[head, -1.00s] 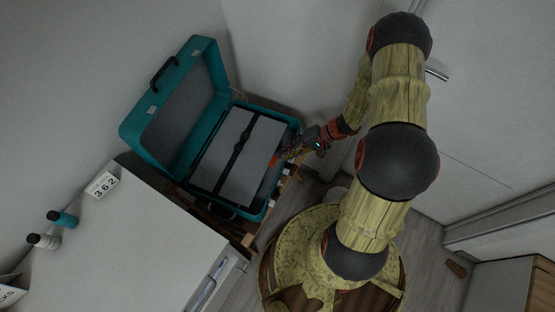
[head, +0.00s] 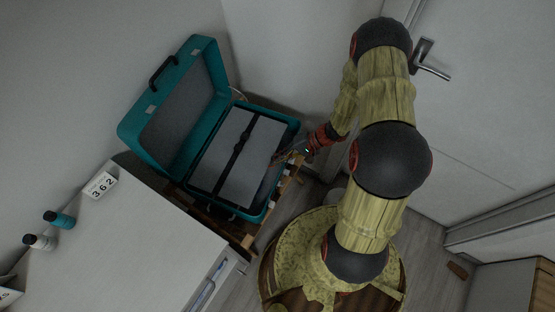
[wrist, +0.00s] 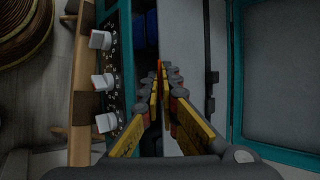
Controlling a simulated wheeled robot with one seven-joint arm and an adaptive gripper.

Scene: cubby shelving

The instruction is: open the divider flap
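The divider flap (head: 226,155) is a grey panel with a dark strap down its middle. It lies flat in the open teal case (head: 179,173). In the wrist view the flap (wrist: 185,35) is a pale panel with a dark gap to its left, where blue things show. My gripper (head: 279,158) reaches in over the case's right side, near the flap's right edge. In the wrist view my gripper's (wrist: 162,70) yellow fingers come close together at the tips, by the flap's left edge there. Whether they pinch the edge is unclear.
The case's lid (head: 184,110) stands open on the left. A white cabinet (head: 135,235) in front holds bottles and a number card (head: 99,186). A door handle (head: 430,62) is behind my arm.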

